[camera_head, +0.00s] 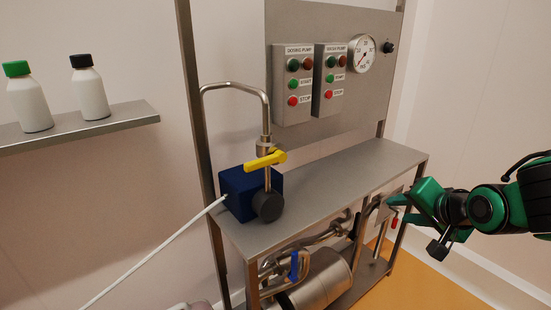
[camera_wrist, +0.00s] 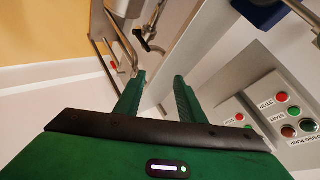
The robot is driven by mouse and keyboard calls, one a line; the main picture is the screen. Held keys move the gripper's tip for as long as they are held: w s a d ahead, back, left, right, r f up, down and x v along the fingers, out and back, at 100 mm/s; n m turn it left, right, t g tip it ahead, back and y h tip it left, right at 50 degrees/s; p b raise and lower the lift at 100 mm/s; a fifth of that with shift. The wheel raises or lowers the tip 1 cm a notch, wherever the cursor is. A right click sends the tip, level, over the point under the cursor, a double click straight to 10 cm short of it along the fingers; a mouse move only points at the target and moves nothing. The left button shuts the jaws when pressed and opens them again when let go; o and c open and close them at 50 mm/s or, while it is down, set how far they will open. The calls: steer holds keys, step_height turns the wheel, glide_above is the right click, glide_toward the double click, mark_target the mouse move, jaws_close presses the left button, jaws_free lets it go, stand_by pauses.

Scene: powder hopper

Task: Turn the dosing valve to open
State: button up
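A yellow valve lever (camera_head: 264,160) sits on the vertical end of a bent steel pipe (camera_head: 238,87). The lever lies nearly level, across the pipe. Below it a dark blue box (camera_head: 236,193) with a black round knob or cap (camera_head: 268,206) stands on the steel bench. No label shows which valve is the dosing valve. My gripper (camera_head: 400,207) is to the right of the bench, well apart from the yellow lever. In the wrist view my gripper (camera_wrist: 158,78) has its two green fingers apart with nothing between them. The yellow lever is not visible there.
The steel bench (camera_head: 340,168) is bare to the right of the blue box. Two pump panels (camera_head: 293,85) (camera_head: 328,80) and a gauge (camera_head: 362,53) are behind. Below are a blue handle (camera_head: 294,266) and a red handle (camera_head: 394,222). Two bottles (camera_head: 30,100) (camera_head: 89,90) stand left.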

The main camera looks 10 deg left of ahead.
steer(key=a+r+t+y, duration=0.1)
steer(key=a+r+y, duration=0.25)
steer(key=a, duration=1.05)
steer(key=m+y, duration=0.2)
steer(key=y, duration=0.5)
glide_toward(260, 167)
steer(key=shift+t, duration=0.4)
steer(key=x, duration=0.4)
steer(key=shift+a+f, duration=0.15)
steer(key=shift+a, duration=0.1)
steer(key=x, duration=1)
steer(key=shift+a, duration=0.2)
steer(key=shift+w, duration=0.15)
jaws_close()
steer(key=shift+a, duration=0.3)
